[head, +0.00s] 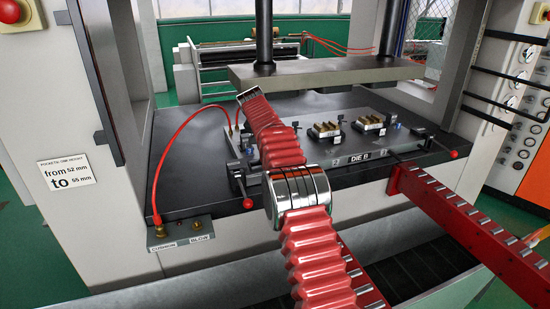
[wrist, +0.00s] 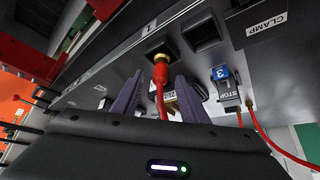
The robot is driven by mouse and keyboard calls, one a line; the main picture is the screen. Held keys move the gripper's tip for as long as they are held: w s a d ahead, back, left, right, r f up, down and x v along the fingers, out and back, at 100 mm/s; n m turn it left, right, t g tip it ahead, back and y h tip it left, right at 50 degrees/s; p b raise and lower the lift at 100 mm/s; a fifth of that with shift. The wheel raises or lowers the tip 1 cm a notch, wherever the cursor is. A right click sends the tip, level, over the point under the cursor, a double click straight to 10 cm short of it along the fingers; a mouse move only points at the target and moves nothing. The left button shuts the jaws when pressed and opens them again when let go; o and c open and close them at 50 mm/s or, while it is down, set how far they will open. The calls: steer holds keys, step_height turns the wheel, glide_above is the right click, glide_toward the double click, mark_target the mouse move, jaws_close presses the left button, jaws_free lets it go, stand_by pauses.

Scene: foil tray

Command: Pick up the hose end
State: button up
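In the wrist view a red hose end (wrist: 161,72) with a brass tip stands at a dark square recess in the grey plate. I cannot tell how deep the tip sits. My gripper (wrist: 160,88) has its two dark fingers apart, one on each side of the red hose, with gaps between fingers and hose. The hose end shows just beyond the fingertips, and the hose runs down between the fingers behind my gripper body. In the head view my arm hides the fingers. A red hose (head: 181,127) arches there from the cushion port to the die area.
A second red hose (wrist: 270,143) runs off right from near a blue stop block (wrist: 221,76) in the wrist view. The press's upper plate (head: 330,73) hangs low over the bolster. Several brass parts stand on the die, and red rails (head: 460,215) jut out at right.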

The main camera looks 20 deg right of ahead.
stand_by(0.5)
jaws_close()
stand_by(0.4)
